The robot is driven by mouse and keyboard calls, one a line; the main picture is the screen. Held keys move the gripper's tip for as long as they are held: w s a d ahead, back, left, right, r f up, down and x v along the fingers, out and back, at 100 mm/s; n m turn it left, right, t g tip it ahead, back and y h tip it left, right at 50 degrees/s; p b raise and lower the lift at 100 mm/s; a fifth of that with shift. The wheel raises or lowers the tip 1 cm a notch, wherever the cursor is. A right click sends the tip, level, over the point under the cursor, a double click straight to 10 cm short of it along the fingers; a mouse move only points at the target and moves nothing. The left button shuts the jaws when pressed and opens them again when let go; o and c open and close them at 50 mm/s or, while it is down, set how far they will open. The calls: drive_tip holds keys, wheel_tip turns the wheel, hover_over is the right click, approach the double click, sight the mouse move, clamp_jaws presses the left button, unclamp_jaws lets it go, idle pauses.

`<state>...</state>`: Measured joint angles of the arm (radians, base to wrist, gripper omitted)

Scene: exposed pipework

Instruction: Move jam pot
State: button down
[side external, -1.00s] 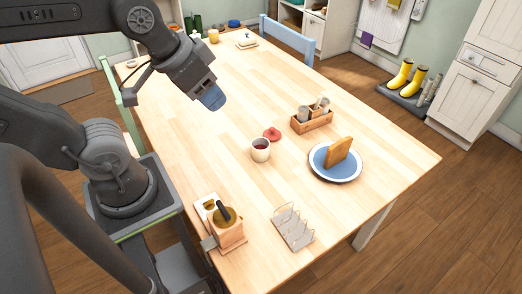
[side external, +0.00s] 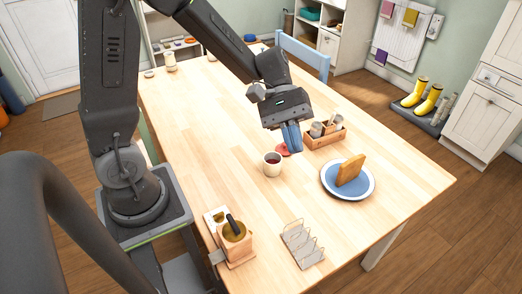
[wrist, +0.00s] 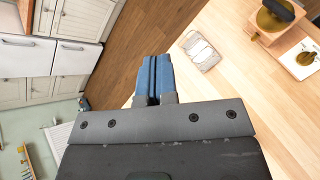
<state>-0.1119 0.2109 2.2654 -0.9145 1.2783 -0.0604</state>
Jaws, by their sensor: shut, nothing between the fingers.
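The jam pot (side external: 272,165) is a small cream pot with dark red contents, standing upright and uncovered on the wooden table in the side view. A red lid (side external: 282,150) lies beside it, partly hidden behind my gripper. My gripper (side external: 293,147) points down with its blue fingers together and empty. In the side view its tips appear just right of the pot and in front of the lid; their height above the table is hard to judge. The shut fingers also show in the wrist view (wrist: 153,78), where the jam pot is not visible.
A wooden caddy (side external: 325,137) with shakers stands right of the gripper. A blue plate (side external: 365,190) with toast (side external: 350,170) is nearer the right edge. The table's left middle is clear.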

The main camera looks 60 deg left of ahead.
drive_tip(key=w+f+n+t+h, duration=0.2)
drive_tip(key=w+f+n+h, duration=0.3)
drive_tip(key=w+f+n, duration=0.15)
drive_tip(key=n+t+h, duration=0.2)
drive_tip(key=n+t, duration=0.3)
drive_tip(key=n, duration=0.1)
hover_over(266, 154)
drive_tip(key=a, duration=0.4)
wheel_tip(266, 154, down, 8)
drive_tip(key=f, duration=0.9)
drive_tip(key=shift+s+f, duration=0.15)
drive_tip(key=shift+s, duration=0.05)
drive_tip(key=shift+d+f, duration=0.2)
drive_tip(key=shift+w+d, duration=0.1)
drive_tip(key=shift+d, duration=0.25)
drive_tip(key=shift+d, duration=0.1)
drive_tip(key=x, duration=1.3)
drive_tip(key=shift+w+d+r, duration=0.1)
drive_tip(key=shift+d, duration=0.3)
